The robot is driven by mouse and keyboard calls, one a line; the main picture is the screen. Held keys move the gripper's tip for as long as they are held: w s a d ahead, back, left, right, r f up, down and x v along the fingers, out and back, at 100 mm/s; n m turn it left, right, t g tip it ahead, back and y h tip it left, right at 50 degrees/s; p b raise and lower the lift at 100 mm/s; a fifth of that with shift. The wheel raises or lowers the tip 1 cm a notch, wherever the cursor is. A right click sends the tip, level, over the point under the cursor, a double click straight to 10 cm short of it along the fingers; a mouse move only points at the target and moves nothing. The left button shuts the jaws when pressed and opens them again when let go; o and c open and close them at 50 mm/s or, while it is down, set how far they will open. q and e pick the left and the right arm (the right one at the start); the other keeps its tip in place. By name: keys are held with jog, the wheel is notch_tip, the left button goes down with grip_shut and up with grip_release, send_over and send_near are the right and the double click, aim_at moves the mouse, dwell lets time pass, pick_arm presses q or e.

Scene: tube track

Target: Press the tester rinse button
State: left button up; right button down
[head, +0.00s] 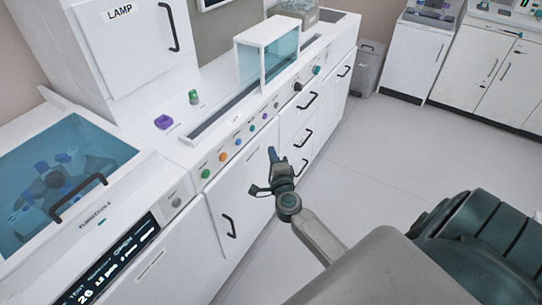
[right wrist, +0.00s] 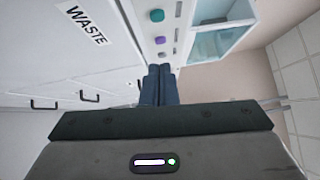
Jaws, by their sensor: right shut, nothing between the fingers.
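My right gripper (head: 272,153) is shut and empty, in front of the cabinet doors and apart from the panel. In the right wrist view its closed fingers (right wrist: 159,70) point toward a panel with a grey button (right wrist: 161,56), a purple button (right wrist: 160,40) and a teal button (right wrist: 157,15). My left gripper is not in view.
A clear-walled box (head: 268,55) stands on the counter. Cabinet handles (head: 229,227) stick out below the panel. The floor (head: 390,130) to the right is clear.

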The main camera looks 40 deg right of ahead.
aim_at(253, 128)
jog(key=w, duration=0.9)
jog(key=shift+w+d+r, duration=0.25)
jog(key=shift+d+r, duration=0.15)
